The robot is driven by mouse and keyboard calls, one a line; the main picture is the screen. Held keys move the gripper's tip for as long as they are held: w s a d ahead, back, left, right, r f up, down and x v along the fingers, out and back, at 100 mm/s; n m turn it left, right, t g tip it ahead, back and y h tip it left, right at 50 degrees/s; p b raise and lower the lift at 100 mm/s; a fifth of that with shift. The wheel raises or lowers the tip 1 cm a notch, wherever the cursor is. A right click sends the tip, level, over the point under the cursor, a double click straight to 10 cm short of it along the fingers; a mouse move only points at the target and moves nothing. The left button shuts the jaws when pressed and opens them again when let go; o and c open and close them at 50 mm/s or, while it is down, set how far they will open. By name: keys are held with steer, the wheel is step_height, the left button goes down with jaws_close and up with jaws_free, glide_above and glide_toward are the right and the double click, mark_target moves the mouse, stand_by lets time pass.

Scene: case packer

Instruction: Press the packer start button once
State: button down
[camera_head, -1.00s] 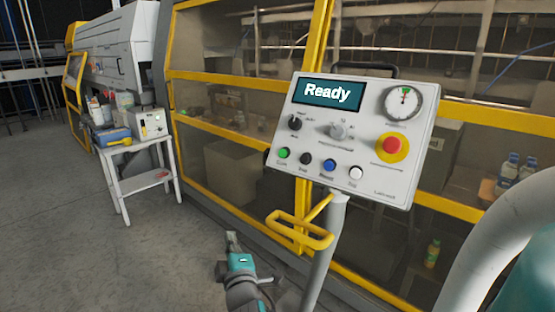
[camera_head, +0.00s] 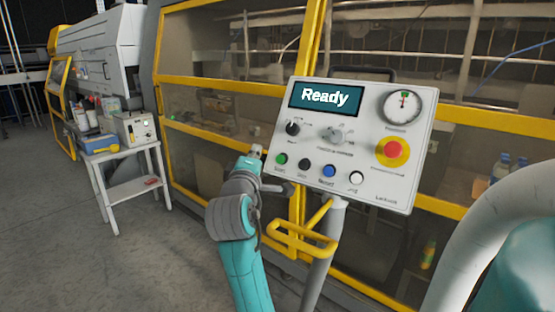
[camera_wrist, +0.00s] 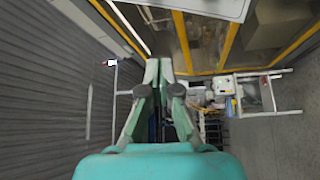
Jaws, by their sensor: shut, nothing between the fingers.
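The control panel (camera_head: 365,185) is a tilted light grey box on a post, with a screen (camera_head: 325,96) reading "Ready". The green button (camera_head: 281,159), labelled Start, is leftmost in its lower row. Black, blue and white buttons stand to its right. My gripper (camera_head: 257,150) is just left of the panel's left edge, at about the height of the green button. I see no contact between them. In the wrist view my gripper (camera_wrist: 158,62) has its fingertips together and empty. Only a bottom strip of the panel (camera_wrist: 205,6) shows there, without the buttons.
A red emergency stop (camera_head: 393,150) on yellow sits on the panel's right. A yellow bracket (camera_head: 300,245) sticks out from the post below. The yellow-framed machine guard (camera_head: 200,80) stands behind. A white side table (camera_head: 130,190) with bottles and boxes is at left.

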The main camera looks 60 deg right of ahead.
mark_target(280, 159)
steer(key=shift+d, duration=0.15)
steer(key=shift+s+d+f, duration=0.15)
steer(key=shift+d+f, duration=0.55)
steer(key=shift+d, duration=0.55)
steer(key=shift+s+d+f, duration=0.2)
steer(key=shift+d+f, duration=0.55)
steer(key=shift+d, duration=0.45)
steer(key=shift+s+d+f, duration=0.15)
steer(key=shift+d+f, duration=0.55)
steer(key=shift+d, duration=0.55)
steer(key=shift+d, duration=0.15)
steer(key=shift+s+d+f, duration=0.1)
steer(key=shift+d+f, duration=0.1)
